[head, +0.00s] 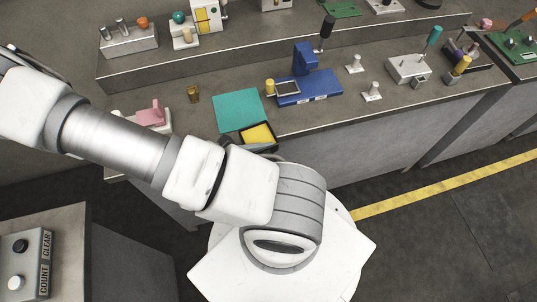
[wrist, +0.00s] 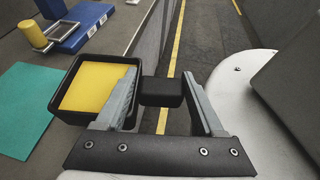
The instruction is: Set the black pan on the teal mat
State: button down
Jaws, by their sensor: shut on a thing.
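The black pan (wrist: 72,117) is a square dark tray with a yellow filling (wrist: 92,86) and a short black handle (wrist: 160,92). My gripper (wrist: 160,88) is shut on the handle, one finger on each side. The pan also shows in the head view (head: 260,149), partly behind my arm. The teal mat (head: 236,107) lies flat on the bench, and in the wrist view (wrist: 25,105) it is left of the pan. The pan overlaps the mat's near right corner in the head view; its height above the bench is unclear. My fingers are hidden in the head view.
A blue fixture (head: 308,91) with a yellow knob stands right of the mat. A pink-topped block (head: 152,115) and a small brass piece (head: 193,93) are to the left. A raised shelf (head: 160,63) runs behind. The bench's front edge is close to the pan.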

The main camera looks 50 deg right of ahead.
aim_at(274, 139)
jog(key=shift+s+b, duration=0.15)
jog(key=shift+b, duration=0.15)
jog(key=shift+w+f+b, duration=0.25)
jog(key=shift+w+b, duration=0.35)
jog(key=shift+b, duration=0.55)
jog(key=b, duration=0.2)
jog(key=shift+w+d+b, duration=0.15)
jog(key=shift+w+b, duration=0.15)
jog(key=shift+w, duration=0.1)
jog(key=shift+w+d+b, duration=0.1)
jog(key=shift+b, duration=0.3)
jog(key=b, duration=0.4)
jog(key=shift+w+d+b, duration=0.25)
jog(key=shift+d+b, duration=0.05)
jog(key=shift+b, duration=0.1)
jog(key=shift+w+d, duration=0.3)
jog(key=shift+w, duration=0.35)
jog(key=shift+w+d, duration=0.25)
jog(key=shift+w, duration=0.35)
jog(key=w+d, duration=0.1)
jog(key=w, duration=0.2)
jog(key=w+d+b, duration=0.1)
jog(key=w, duration=0.2)
jog(key=w+d+b, duration=0.1)
jog(key=w+d, duration=0.1)
jog(key=w, duration=0.1)
jog(key=shift+w+f, duration=0.3)
jog(key=shift+w, duration=0.05)
jog(key=shift+f+b, duration=0.35)
jog(key=shift+f, duration=0.3)
